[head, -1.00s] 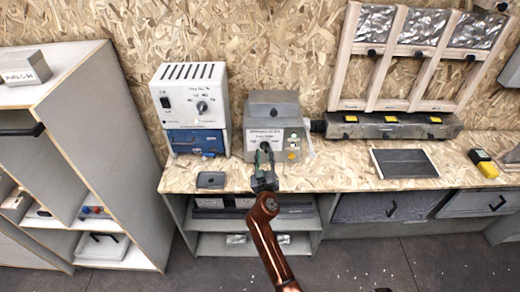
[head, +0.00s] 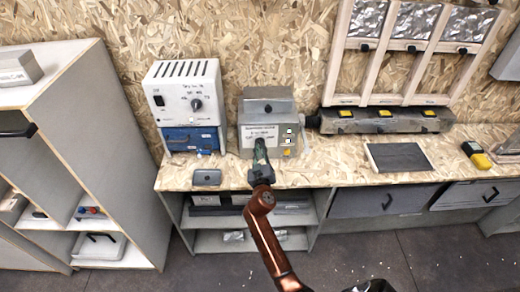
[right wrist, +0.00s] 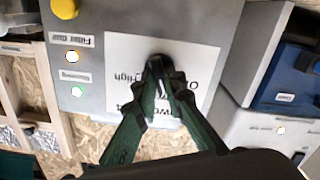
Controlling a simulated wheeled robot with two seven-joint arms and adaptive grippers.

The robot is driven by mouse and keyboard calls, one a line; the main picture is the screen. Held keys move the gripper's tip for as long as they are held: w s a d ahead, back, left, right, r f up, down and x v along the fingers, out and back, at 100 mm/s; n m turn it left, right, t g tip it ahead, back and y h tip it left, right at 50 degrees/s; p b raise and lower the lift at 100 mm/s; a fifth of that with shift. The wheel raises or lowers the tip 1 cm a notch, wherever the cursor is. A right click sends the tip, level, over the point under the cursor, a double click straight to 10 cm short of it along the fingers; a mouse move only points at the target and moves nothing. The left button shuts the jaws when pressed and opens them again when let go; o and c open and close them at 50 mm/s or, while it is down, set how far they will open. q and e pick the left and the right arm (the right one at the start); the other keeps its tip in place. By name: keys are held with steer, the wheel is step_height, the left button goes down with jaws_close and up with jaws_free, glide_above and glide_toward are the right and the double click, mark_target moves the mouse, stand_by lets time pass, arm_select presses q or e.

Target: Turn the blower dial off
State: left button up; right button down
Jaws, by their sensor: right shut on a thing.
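The blower is a grey metal box (head: 268,106) on the bench, with a white label on its front. The right wrist view shows the label (right wrist: 200,75) upside down, with "High" legible and other words partly covered. The blower dial, a dark knob (right wrist: 158,60) on this label, is mostly hidden by my fingers. My right gripper (head: 259,150) is at the front of the box; the right wrist view shows its green fingers (right wrist: 157,75) closed together on the knob. Which way the dial points I cannot tell. My left gripper is not in view.
A white unit with a black dial (head: 196,104) stands left of the blower on a blue box (head: 190,140). Small lamps and a yellow button (right wrist: 65,8) sit beside the label. A grey tray (head: 207,177), dark plate (head: 398,157) and yellow meter (head: 476,155) lie on the bench.

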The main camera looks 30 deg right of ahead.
stand_by(0.3)
steer(key=shift+a+n+p, duration=0.1)
steer(key=shift+n+p, duration=0.75)
steer(key=shift+n, duration=3.45)
steer(key=shift+f+n, duration=0.15)
steer(key=shift+n, duration=0.15)
steer(key=c, duration=2)
jaws_free()
steer(key=v, duration=1.2)
